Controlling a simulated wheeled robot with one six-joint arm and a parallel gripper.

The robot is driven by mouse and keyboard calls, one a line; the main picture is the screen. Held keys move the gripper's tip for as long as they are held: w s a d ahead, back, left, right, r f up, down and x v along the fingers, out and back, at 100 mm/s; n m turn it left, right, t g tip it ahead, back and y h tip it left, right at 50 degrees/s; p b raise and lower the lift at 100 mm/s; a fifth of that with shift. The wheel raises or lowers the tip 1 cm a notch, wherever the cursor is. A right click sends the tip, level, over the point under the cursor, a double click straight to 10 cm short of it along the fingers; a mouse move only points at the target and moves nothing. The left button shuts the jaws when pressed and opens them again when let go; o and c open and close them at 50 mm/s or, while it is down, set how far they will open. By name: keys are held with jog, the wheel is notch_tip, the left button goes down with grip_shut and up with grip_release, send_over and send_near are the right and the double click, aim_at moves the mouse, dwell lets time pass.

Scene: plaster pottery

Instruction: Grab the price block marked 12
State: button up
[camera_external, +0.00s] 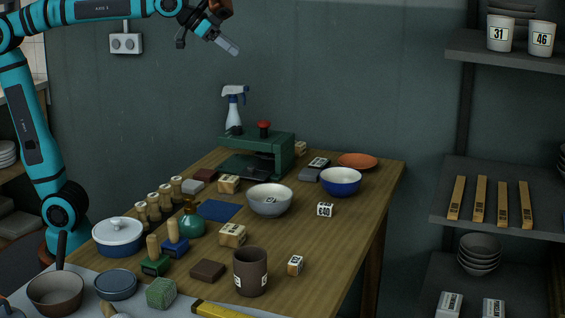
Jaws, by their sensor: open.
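Small blocks with printed labels stand on the wooden table: a tan one (232,235) near the middle, another tan one (229,184) farther back, a small one (295,266) at the front right, and a white-faced one (325,210) right of the grey bowl. My gripper (229,45) is open, high above the back of the table near the wall, away from all the blocks. No object shows in it.
A green press (258,152) and a spray bottle (233,112) stand at the back. A grey bowl (270,200), blue bowl (341,181), brown cup (250,272), green bottle (191,219) and several stamps crowd the table. The table's right side is fairly clear. Shelves (500,190) stand at right.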

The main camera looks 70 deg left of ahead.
jog(key=w+d+f+m+g, duration=0.1)
jog(key=w+d+f+g, duration=0.1)
jog(key=d, duration=0.4)
jog(key=w+d+f+g, duration=0.1)
jog(key=w+d, duration=0.1)
jog(key=d, duration=0.4)
jog(key=m+g+y, duration=0.4)
jog(key=g, duration=0.2)
send_over(295, 260)
jog(key=f, duration=2.8)
jog(key=shift+s+a+f, duration=0.2)
jog(key=shift+s+f, duration=0.05)
jog(key=shift+f, duration=0.15)
jog(key=shift+w+d+f, duration=0.1)
jog(key=shift+w+f, duration=0.05)
jog(key=shift+f, duration=1.25)
jog(key=shift+w+d+f, duration=0.1)
jog(key=shift+w+f, duration=0.05)
jog(key=shift+f, duration=1.25)
jog(key=c, duration=1.1)
jog(key=shift+o, duration=0.2)
